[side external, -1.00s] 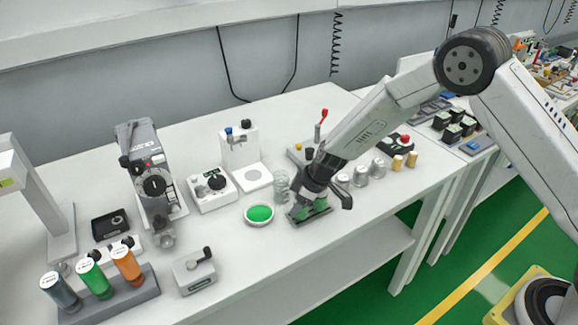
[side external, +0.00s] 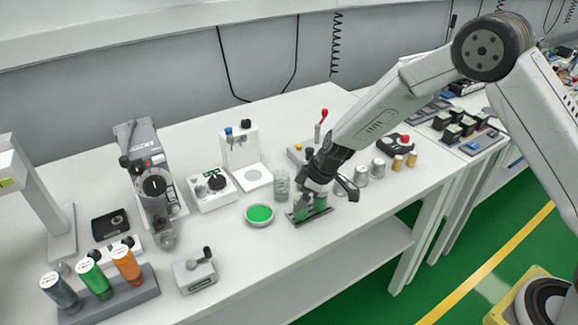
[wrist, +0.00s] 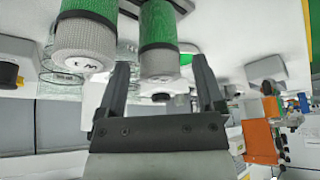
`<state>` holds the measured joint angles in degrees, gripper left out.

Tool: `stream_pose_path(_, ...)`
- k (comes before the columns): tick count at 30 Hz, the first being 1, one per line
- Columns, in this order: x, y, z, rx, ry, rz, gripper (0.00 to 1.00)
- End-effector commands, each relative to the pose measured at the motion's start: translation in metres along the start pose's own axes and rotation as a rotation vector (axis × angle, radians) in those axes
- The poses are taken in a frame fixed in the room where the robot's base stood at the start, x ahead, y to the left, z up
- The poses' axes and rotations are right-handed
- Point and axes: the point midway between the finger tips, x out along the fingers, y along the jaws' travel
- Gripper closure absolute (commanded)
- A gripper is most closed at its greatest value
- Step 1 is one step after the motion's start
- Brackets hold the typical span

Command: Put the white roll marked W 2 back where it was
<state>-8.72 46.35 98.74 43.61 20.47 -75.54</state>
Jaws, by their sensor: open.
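Two rolls with green bodies and pale ends stand side by side in a dark holder (side external: 291,218) near the table's front edge. In the wrist view, the left roll (wrist: 85,42) has a grey-white knurled end, with an upside-down mark that looks like a W; its number is unclear. My gripper (side external: 325,194) is open just above the holder and partly hides the rolls. In the wrist view my open fingers (wrist: 160,88) flank the right roll's end, with gaps visible on both sides.
A clear glass jar (side external: 281,184) and a dish of green material (side external: 259,214) stand close left of the holder. Metal cups (side external: 362,176) and small tan cylinders (side external: 398,162) are to the right. A rack (side external: 150,284) holds grey, green and orange tubes at the front left. Bare table lies in front.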

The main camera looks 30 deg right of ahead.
Motion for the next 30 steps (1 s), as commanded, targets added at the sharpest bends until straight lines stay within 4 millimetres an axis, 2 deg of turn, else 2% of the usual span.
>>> stream_pose_path(9,-0.043,0.001,-0.001,-0.001,0.003,0.002,0.13)
stream_pose_path(18,-0.078,0.000,-0.001,0.000,0.002,0.001,0.13)
stream_pose_path(24,-0.090,0.000,0.000,-0.001,0.001,0.000,0.13)
stream_pose_path(30,-0.092,0.000,0.000,0.000,0.001,0.000,0.13)
